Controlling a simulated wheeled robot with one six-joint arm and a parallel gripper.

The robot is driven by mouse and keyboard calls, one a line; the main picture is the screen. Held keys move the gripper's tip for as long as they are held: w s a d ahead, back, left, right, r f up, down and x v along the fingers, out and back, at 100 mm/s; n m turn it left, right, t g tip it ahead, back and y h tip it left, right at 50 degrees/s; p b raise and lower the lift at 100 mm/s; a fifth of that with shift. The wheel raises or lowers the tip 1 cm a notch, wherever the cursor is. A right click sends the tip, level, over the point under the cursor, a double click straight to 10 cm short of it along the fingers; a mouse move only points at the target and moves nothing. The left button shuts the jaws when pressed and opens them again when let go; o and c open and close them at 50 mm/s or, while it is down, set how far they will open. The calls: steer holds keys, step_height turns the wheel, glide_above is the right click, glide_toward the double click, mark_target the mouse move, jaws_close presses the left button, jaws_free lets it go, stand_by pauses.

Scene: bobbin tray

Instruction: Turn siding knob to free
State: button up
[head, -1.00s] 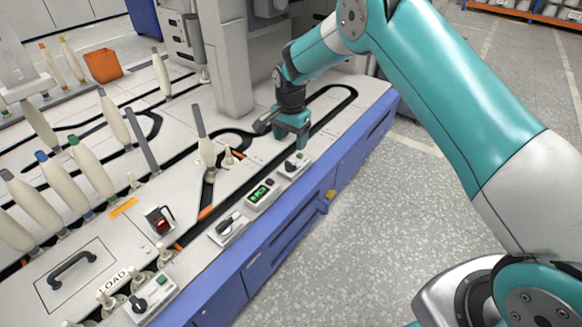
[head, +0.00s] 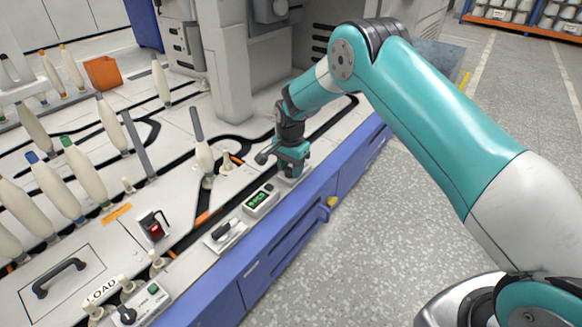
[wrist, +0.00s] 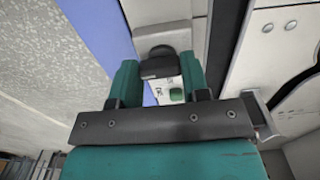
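My gripper (head: 292,170) is low over the control box at the far end of the row along the blue cabinet's edge, and hides most of that box. In the wrist view, its two teal fingers (wrist: 159,64) are apart, one on each side of a black knob (wrist: 160,62). Contact with the knob cannot be told. A green button (wrist: 176,95) and a small label, unreadable here, show on the same box. Another box with a black knob (head: 222,231) stands nearer in the row. A third knob (head: 127,315) is beside the LOAD sign. No siding label is readable.
The grey floor (head: 370,230) to the right is clear.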

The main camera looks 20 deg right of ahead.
steer(key=shift+c, duration=1.4)
